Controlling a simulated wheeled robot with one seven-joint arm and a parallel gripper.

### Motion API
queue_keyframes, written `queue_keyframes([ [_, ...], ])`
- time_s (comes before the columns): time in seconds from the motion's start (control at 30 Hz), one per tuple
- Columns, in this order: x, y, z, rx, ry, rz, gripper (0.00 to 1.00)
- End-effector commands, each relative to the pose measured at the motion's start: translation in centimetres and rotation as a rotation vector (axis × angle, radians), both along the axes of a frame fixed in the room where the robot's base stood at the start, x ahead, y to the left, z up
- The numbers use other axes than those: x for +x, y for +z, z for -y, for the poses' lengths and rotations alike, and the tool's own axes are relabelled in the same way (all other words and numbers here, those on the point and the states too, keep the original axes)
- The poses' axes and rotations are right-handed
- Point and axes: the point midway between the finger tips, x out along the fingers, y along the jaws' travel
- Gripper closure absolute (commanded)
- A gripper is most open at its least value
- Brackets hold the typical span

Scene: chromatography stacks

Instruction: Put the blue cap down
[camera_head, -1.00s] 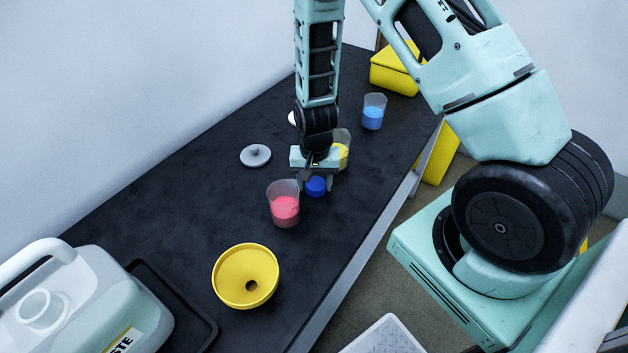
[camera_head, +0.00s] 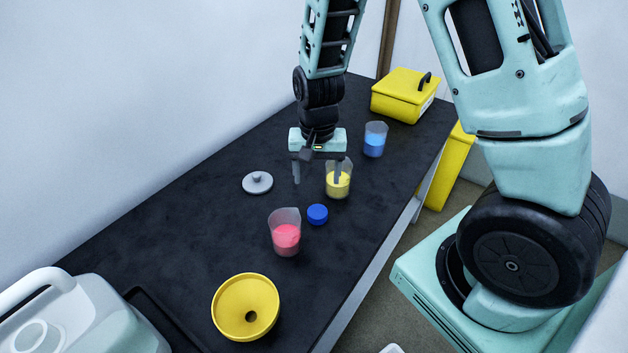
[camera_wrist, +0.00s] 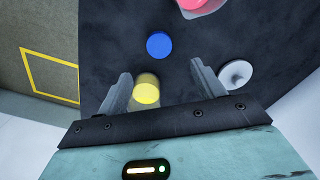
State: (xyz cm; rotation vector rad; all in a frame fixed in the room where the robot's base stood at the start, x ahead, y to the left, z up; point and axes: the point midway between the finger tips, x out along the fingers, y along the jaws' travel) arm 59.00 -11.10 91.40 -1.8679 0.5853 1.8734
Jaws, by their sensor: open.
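The blue cap (camera_head: 317,214) lies flat on the black bench top, just right of the beaker of pink liquid (camera_head: 286,238) and in front of the beaker of yellow liquid (camera_head: 338,183). My gripper (camera_head: 318,178) is open and empty, raised above the bench and behind the cap in the head view. In the wrist view the cap (camera_wrist: 159,45) lies beyond the open fingertips (camera_wrist: 161,75), apart from them. The yellow beaker (camera_wrist: 146,92) shows between the fingers there, close to one finger; I cannot tell whether they touch.
A grey lid with a knob (camera_head: 257,182) lies left of my gripper. A beaker of blue liquid (camera_head: 375,139) and a yellow box (camera_head: 403,95) stand farther back. The bench's left middle is clear.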

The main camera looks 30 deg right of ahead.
Motion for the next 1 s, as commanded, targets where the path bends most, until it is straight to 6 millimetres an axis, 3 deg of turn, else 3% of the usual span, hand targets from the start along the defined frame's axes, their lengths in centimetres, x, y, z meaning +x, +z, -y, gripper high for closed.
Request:
queue_keyframes([
  [0.17, -2.4, 3.9, -6.2, 0.063, 0.242, 0.012, 0.32],
  [0.3, -7.5, 8.4, -12.4, 0.108, 0.587, 0.023, 0.32],
  [0.4, -11.8, 10.9, -15.3, 0.108, 0.831, 0.031, 0.32],
  [0.5, -15.5, 12.5, -16.7, 0.089, 1.035, 0.036, 0.32],
  [0.63, -18.7, 13.6, -17.2, 0.057, 1.208, 0.038, 0.32],
  [0.77, -20.0, 13.9, -17.3, 0.041, 1.279, 0.038, 0.32],
  [1.0, -20.0, 13.9, -17.3, 0.039, 1.284, 0.037, 0.32],
])
